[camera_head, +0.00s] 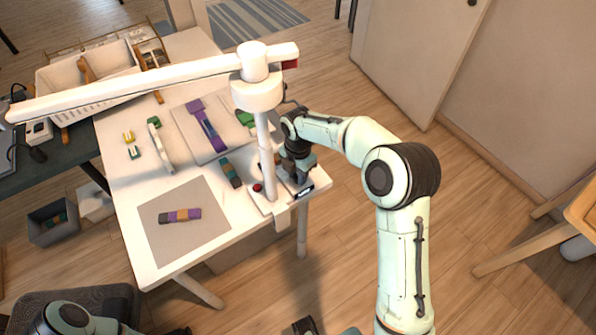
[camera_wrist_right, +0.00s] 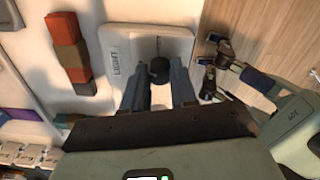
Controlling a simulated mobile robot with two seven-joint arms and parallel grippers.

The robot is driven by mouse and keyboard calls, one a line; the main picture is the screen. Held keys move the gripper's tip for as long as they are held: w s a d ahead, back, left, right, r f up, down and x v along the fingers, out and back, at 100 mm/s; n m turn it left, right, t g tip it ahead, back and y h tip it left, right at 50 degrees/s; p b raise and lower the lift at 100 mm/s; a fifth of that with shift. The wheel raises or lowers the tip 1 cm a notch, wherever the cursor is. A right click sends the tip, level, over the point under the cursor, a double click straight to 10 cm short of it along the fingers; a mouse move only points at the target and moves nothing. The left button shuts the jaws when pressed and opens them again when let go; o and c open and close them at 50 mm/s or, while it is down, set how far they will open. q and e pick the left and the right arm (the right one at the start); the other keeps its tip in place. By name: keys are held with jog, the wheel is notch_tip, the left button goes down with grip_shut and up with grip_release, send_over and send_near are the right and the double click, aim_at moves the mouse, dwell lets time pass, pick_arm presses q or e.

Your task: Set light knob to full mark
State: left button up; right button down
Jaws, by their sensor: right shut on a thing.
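The light knob (camera_wrist_right: 158,70) is a small black round knob on a pale panel (camera_wrist_right: 120,40) with lettering beside it, in the right wrist view. My right gripper (camera_wrist_right: 160,88) is shut on the knob, with one finger on each side. The full mark cannot be made out, so the knob's setting is unclear.
The lamp's long arm (camera_head: 140,84) reaches over the white table. A red button (camera_head: 257,187) sits on the base. A white divided tray (camera_head: 111,62) stands at the back left.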

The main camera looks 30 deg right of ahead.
jog(key=m, duration=0.2)
jog(key=shift+r+m+p, duration=0.1)
jog(key=shift+m+p, duration=0.25)
jog(key=shift+m, duration=0.05)
jog(key=m, duration=0.3)
jog(key=shift+m+p, duration=0.3)
jog(key=m, duration=0.3)
jog(key=shift+m, duration=0.3)
jog(key=m, duration=0.3)
jog(key=shift+m+p, duration=0.3)
jog(key=shift+m, duration=0.1)
jog(key=m, duration=1)
jog(key=shift+m+p, duration=0.3)
pick_arm(q)
jog(key=shift+w+r, duration=0.4)
jog(key=shift+r, duration=0.45)
jog(key=shift+w+r, duration=0.35)
jog(key=shift+r, duration=0.5)
pick_arm(e)
jog(key=shift+m, duration=1.8)
